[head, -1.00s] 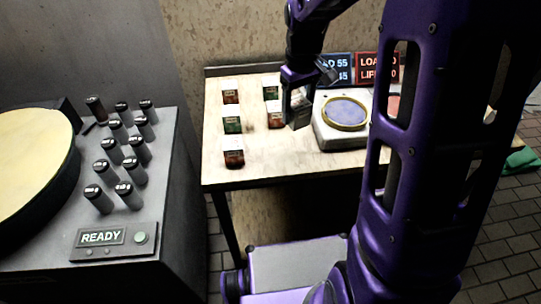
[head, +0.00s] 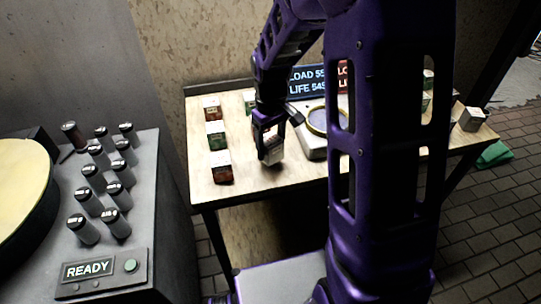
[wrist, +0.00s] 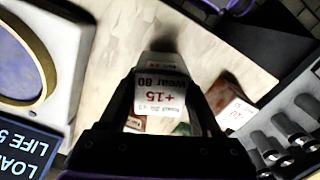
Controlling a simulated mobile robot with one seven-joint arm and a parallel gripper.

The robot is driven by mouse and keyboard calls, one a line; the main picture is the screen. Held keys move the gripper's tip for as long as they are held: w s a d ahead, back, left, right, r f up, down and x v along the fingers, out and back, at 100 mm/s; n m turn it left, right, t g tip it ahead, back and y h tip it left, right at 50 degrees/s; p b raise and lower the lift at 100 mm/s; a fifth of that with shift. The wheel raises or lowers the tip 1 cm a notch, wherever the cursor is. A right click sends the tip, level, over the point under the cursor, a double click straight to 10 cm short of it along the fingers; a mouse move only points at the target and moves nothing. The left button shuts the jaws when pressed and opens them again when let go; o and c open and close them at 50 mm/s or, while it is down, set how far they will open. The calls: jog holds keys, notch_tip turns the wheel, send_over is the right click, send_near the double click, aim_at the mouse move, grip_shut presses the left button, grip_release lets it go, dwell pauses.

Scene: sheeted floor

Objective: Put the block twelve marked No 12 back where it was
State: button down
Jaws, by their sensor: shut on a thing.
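In the head view, my gripper (head: 268,148) is shut on a pale block (head: 272,153) above the wooden table, left of the round scale. In the wrist view, my gripper (wrist: 165,110) grips this block (wrist: 158,98), whose white face reads "+15" and "Wear 80"; its smaller print is too blurred to read, so I cannot confirm No 12. Reddish and green blocks with white tops stand at the table's left: a back one (head: 212,108), a green one (head: 216,136) and a front one (head: 221,170). Another block (head: 250,104) is partly hidden by my arm.
The scale (head: 314,150) has a yellow-ringed pan; a LOAD and LIFE display (head: 308,80) stands behind it. More blocks, including a pale one (head: 471,119), are at the table's right. A READY console (head: 104,270) with several dark cylinders stands left. The table's front (head: 250,188) is clear.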

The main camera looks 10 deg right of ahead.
aim_at(271, 155)
jog(key=shift+f, duration=1.55)
jog(key=shift+f+b, duration=0.2)
jog(key=shift+b, duration=0.15)
jog(key=shift+c, duration=0.4)
grip_release()
jog(key=shift+r, duration=0.1)
notch_tip(271, 155, up, 12)
jog(key=shift+r+p, duration=0.1)
jog(key=shift+p, duration=1.05)
